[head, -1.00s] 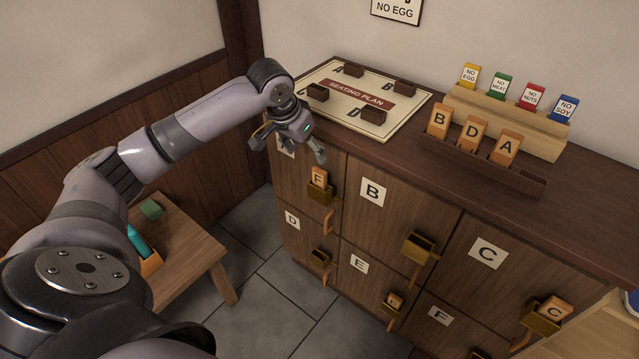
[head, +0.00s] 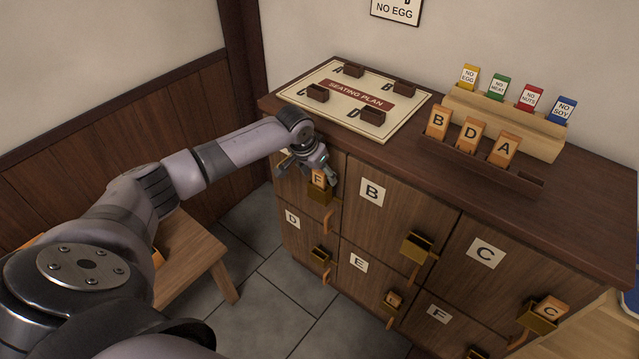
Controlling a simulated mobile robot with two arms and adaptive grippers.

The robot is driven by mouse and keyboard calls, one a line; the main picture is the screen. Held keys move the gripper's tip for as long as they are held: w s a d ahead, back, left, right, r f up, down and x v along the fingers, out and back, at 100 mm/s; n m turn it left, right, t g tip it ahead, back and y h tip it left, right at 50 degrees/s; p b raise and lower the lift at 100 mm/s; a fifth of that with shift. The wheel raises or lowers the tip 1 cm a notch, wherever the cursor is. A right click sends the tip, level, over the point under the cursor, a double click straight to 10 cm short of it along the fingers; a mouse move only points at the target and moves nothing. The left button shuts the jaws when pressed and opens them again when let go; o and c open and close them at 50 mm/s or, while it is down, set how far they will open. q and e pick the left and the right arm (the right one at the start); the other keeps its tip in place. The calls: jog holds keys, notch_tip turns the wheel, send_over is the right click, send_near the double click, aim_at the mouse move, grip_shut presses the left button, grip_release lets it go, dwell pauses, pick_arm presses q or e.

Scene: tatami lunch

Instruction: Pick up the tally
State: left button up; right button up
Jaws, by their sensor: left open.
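An orange wooden tally marked F (head: 318,180) stands in a small brass holder (head: 318,194) on the upper left locker door. My left gripper (head: 317,178) is open, pointing down right at the F tally, and its fingers partly cover it. I cannot tell whether the fingers touch it. Tallies B (head: 438,122), D (head: 470,134) and A (head: 504,149) stand in a dark rack on the cabinet top. Tally C (head: 550,308) sits in the holder on door C, and another tally (head: 393,299) sits in the holder on door E. My right gripper is out of view.
A seating plan board (head: 412,119) with small dark holders lies on the cabinet top. A wooden stand (head: 480,107) holds yellow, green, red and blue tags behind the rack. Holders on doors B (head: 417,249) and D (head: 320,255) look empty. A low wooden table (head: 195,255) stands left.

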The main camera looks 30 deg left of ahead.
pick_arm(q)
jog(key=shift+c, duration=0.4)
jog(key=c, duration=1.1)
jog(key=shift+r, duration=0.15)
